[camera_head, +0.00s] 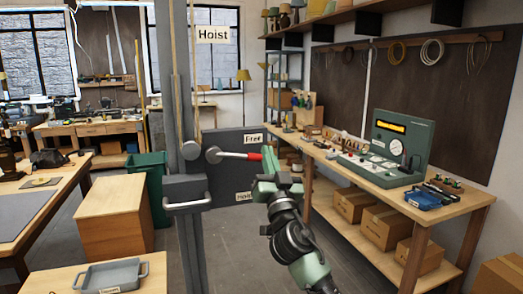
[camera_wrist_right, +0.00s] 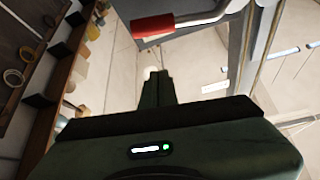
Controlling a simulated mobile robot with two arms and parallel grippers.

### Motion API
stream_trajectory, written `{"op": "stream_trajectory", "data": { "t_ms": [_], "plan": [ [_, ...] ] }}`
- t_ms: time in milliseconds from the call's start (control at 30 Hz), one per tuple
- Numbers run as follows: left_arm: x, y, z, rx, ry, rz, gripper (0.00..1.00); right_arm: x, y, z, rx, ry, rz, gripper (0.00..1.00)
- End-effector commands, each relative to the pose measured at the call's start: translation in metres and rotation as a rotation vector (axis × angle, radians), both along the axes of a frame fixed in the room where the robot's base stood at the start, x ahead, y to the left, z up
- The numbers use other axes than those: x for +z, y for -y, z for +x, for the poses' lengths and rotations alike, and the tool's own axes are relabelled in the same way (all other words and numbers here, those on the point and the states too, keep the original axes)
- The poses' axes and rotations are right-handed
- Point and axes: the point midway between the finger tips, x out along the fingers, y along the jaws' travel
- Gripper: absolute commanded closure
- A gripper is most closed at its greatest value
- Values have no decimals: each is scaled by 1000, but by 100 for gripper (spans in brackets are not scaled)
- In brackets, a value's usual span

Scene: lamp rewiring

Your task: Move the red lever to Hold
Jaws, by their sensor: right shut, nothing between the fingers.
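The lever has a metal rod and a red grip (camera_head: 255,157), and pivots on the hoist post (camera_head: 186,130). It points right, nearly level, just below the "Free" label (camera_head: 253,138). My right gripper (camera_head: 268,152) is shut and empty, close to the right end of the red grip. In the right wrist view the red grip (camera_wrist_right: 153,26) lies beyond the shut fingertips (camera_wrist_right: 157,73), with a gap seen between them. My left gripper is not in view.
A workbench (camera_head: 450,200) with a green instrument (camera_head: 400,146) runs along the right. A wooden cabinet (camera_head: 112,205) and a green bin (camera_head: 152,185) stand left of the post. A grey tray (camera_head: 110,274) sits on a table at front left.

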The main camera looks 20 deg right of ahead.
Motion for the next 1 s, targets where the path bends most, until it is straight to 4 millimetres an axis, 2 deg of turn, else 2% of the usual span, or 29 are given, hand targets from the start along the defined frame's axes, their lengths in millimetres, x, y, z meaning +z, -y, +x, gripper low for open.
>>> {"op": "stream_trajectory", "data": {
  "t_ms": [33,200,233,300,500,1000],
  "plan": [
    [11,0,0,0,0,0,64,12,1,11,-1,0,0,100],
    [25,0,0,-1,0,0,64,29,3,42,-1,-1,0,100],
    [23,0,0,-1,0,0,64,21,2,45,1,-5,-1,100],
    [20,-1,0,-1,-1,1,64,6,0,45,1,-6,-1,100],
    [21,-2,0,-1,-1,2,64,-11,-4,48,-1,-3,0,100],
    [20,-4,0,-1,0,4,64,-17,-5,48,0,-2,1,100]
  ]
}}
